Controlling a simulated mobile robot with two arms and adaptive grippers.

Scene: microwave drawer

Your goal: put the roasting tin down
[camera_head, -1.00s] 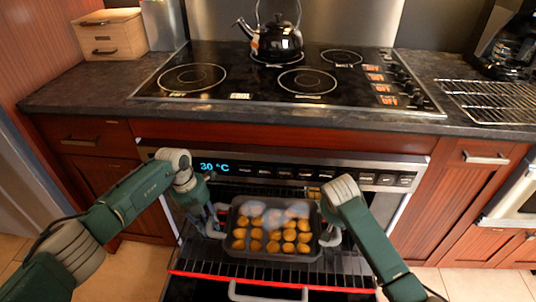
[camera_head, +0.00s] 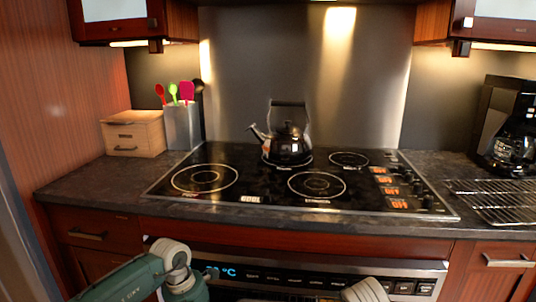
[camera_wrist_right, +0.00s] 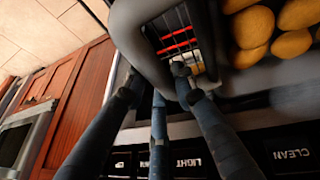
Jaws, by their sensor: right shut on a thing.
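The dark grey roasting tin (camera_wrist_right: 262,80) holds browned potatoes (camera_wrist_right: 255,28) and shows at the upper right of the right wrist view. My right gripper (camera_wrist_right: 158,84) is shut on the tin's looped side handle (camera_wrist_right: 137,42). Through the loop I see dark oven rack bars with red edges (camera_wrist_right: 178,42). The head view now looks higher, so the tin and both grippers are below its lower edge. Only parts of my arms show there. Whether my left gripper holds the tin's other handle is hidden.
The black cooktop (camera_head: 255,208) carries a black kettle (camera_head: 287,143) at the back. A wire rack (camera_head: 500,205) lies on the right counter beside a coffee maker (camera_head: 510,130). A wooden box (camera_head: 133,133) and utensil holder (camera_head: 183,127) stand left. The oven control panel (camera_head: 300,277) is below.

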